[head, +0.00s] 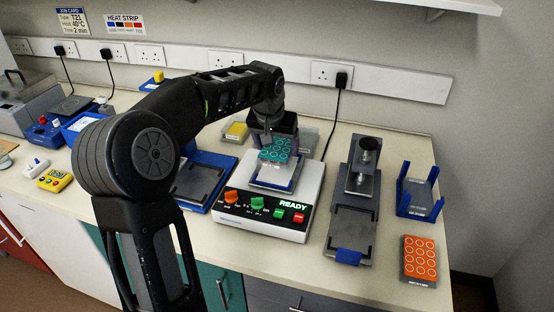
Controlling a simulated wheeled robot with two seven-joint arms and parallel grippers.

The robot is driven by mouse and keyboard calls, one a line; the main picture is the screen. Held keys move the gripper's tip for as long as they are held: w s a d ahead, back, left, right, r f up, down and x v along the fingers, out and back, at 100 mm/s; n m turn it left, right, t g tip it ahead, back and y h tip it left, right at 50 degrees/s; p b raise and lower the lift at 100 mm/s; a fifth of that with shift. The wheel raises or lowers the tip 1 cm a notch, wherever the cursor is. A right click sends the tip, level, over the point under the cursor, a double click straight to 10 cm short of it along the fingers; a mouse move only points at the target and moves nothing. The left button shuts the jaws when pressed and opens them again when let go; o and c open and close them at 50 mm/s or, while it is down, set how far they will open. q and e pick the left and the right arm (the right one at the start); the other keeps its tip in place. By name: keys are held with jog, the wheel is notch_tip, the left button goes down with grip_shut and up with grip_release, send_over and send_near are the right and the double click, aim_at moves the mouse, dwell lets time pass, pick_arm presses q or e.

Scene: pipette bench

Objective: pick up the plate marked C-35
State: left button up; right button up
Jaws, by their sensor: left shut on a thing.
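My left gripper (275,136) is shut on a teal plate (277,151) with a pattern of circles. The teal plate is tilted, above or on the blue-rimmed platform (274,178) of a white machine; I cannot tell if it touches. An orange plate (420,258) with round wells lies flat on the bench at the front right, clear of the gripper. It has a small pale label on its front edge. I cannot read C-35 on either plate. My right gripper is out of view.
The white machine (265,221) has knobs and a lit READY display. A blue tray (206,182) lies left of it. A grey press-like device (351,215) and a blue-ended rack (419,194) stand to its right. A yellow-topped block (237,131) sits behind.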

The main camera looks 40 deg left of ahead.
pick_arm(q)
notch_tip(320, 180, up, 4)
jog(key=shift+r, duration=0.2)
dwell(0.6)
jog(key=shift+r+p, duration=1.15)
jog(key=shift+r, duration=0.35)
